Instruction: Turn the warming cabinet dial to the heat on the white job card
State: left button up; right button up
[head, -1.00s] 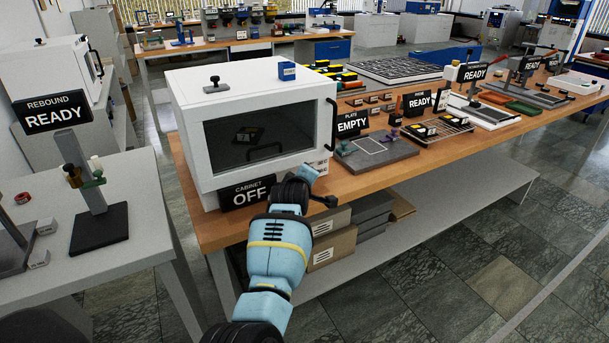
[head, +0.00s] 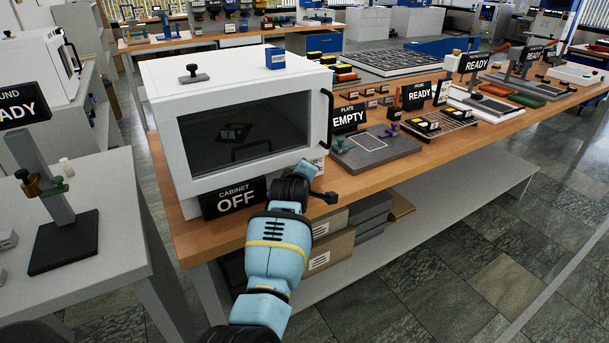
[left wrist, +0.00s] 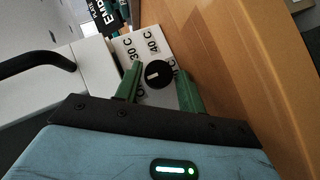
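The warming cabinet (head: 240,79) is a white box with a dark window, a black handle and a sign (head: 235,196) reading "CABINET OFF". Its black round dial (left wrist: 158,74) shows in the left wrist view, on a white panel (left wrist: 150,45) marked "30 C" and "40 C", other marks partly covered. A white line marks the dial. My left gripper (left wrist: 160,70) has one green finger on each side of the dial, with narrow gaps. In the head view, my left gripper (head: 306,168) is at the cabinet's lower right corner. My right gripper is out of view. I cannot make out the job card.
A grey plate (head: 375,148) with an "EMPTY" sign (head: 349,118) lies right of the cabinet on the wooden bench (head: 370,182). A rack of blocks (head: 440,122) stands beyond. A grey table (head: 110,230) stands at the left. Boxes sit on the shelf below.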

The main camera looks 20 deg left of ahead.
pick_arm(q)
jog(key=shift+w, duration=0.2)
jog(key=shift+s+r, duration=0.1)
jog(key=c, duration=0.7)
jog(key=shift+r, duration=0.1)
